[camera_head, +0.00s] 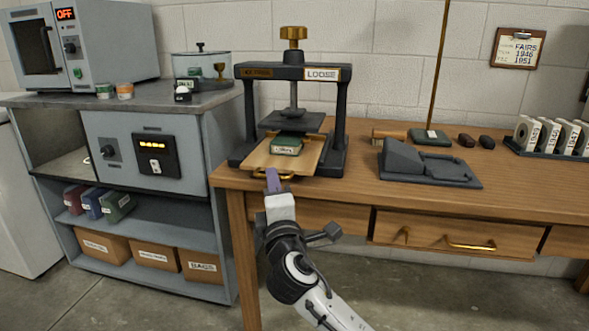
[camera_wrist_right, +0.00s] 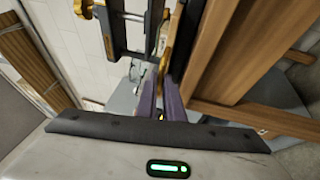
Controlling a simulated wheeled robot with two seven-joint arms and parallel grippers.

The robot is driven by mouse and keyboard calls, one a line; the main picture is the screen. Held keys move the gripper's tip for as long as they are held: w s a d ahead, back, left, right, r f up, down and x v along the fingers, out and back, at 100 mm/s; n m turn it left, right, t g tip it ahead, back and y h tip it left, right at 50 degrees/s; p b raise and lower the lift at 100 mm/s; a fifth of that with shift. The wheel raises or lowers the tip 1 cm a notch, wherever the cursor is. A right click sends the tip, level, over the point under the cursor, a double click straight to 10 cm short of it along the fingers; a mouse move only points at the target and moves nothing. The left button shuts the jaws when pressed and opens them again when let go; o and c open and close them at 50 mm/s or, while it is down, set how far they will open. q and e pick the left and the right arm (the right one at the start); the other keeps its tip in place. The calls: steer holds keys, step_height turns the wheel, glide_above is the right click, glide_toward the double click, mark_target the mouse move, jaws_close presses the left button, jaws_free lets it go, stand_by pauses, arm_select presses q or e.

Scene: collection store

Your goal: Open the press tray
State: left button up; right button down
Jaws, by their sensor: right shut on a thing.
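The press (camera_head: 341,110) is a dark frame with a brass knob (camera_head: 293,33) on top and a label reading LOOSE. Its wooden tray (camera_head: 258,158) sticks out at the front, below the raised platen (camera_head: 290,121). A green book (camera_head: 287,144) with a pale label lies on the tray. My right gripper (camera_head: 272,178) is at the tray's front, its purple fingers shut on the brass tray handle (camera_head: 287,177). The fingers (camera_wrist_right: 160,100) also show in the right wrist view, close to the table edge. My left gripper is in neither view.
The wooden table (camera_head: 510,195) has a drawer (camera_head: 455,236) below its front edge. A dark wedge-shaped stand (camera_head: 430,168) and a green book (camera_head: 430,137) lie right of the press. A grey cabinet (camera_head: 190,155) stands close on the left. The floor in front is clear.

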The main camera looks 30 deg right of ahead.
arm_select(q)
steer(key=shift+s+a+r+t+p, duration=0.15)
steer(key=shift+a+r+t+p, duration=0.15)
steer(key=shift+p, duration=0.15)
arm_select(e)
steer(key=s+a, duration=0.8)
steer(key=shift+s+a, duration=0.35)
steer(key=shift+a, duration=0.05)
steer(key=c, duration=2.2)
jaws_free()
